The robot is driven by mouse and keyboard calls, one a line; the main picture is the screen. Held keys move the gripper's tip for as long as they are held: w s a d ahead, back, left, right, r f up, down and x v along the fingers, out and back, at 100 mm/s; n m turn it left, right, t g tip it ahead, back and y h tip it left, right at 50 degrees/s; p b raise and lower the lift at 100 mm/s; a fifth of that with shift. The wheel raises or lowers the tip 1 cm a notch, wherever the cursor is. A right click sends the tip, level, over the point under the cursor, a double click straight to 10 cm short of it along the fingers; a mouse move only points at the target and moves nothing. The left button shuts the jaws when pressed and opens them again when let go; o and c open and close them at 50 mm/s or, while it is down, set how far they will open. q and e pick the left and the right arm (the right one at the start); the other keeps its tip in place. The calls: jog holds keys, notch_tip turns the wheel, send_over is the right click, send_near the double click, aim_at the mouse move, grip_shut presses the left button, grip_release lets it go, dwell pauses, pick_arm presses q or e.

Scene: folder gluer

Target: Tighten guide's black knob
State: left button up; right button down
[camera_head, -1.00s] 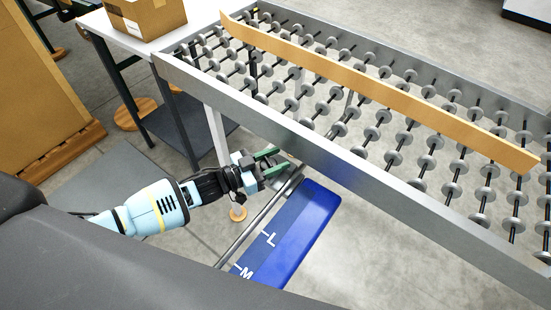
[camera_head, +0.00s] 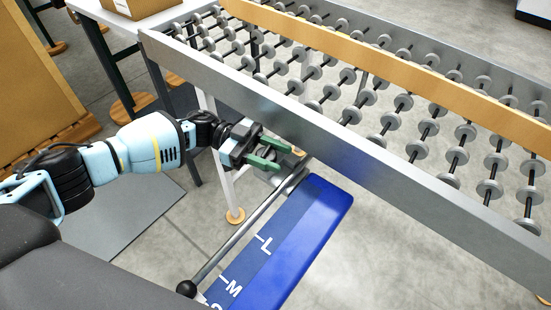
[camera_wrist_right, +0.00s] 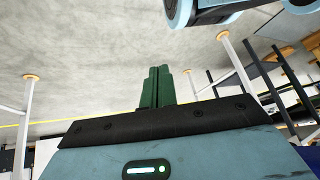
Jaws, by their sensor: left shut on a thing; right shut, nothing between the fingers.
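A black round knob (camera_head: 187,289) sits at the near end of a thin grey rod (camera_head: 236,236) that runs beside a blue scale plate (camera_head: 310,215) marked L and M. My left gripper (camera_head: 272,154), with green fingers, is at the rod's far end, under the conveyor's side rail and well away from this round knob. It is shut on a small part there, mostly hidden between the fingers; I cannot tell exactly what it is. A grey block shows just beside the fingertips. In the right wrist view my right gripper (camera_wrist_right: 157,86) is shut and empty, over bare floor.
The roller conveyor's metal side rail (camera_head: 330,135) runs just above and beyond the left gripper. A long tan guide bar (camera_head: 400,66) lies over the rollers. A white table (camera_head: 155,20) with a cardboard box (camera_head: 130,6) stands at the back left. Floor right of the blue plate is clear.

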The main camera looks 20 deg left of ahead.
aim_at(265, 152)
pick_arm(q)
jog(key=shift+s+f+m+g+y+b, duration=0.15)
jog(key=shift+m+g+y+b, duration=0.15)
jog(key=shift+m+g+b, duration=0.9)
jog(key=shift+r+g+b, duration=0.2)
jog(key=shift+g+b, duration=0.15)
jog(key=shift+g, duration=0.35)
jog(key=o, duration=1)
jog(key=shift+c, duration=0.2)
jog(key=shift+a, duration=0.25)
jog(key=b+v, duration=0.2)
jog(key=v, duration=0.4)
jog(key=shift+w+a+r, duration=0.1)
jog(key=shift+w+a, duration=0.2)
jog(key=shift+a, duration=0.3)
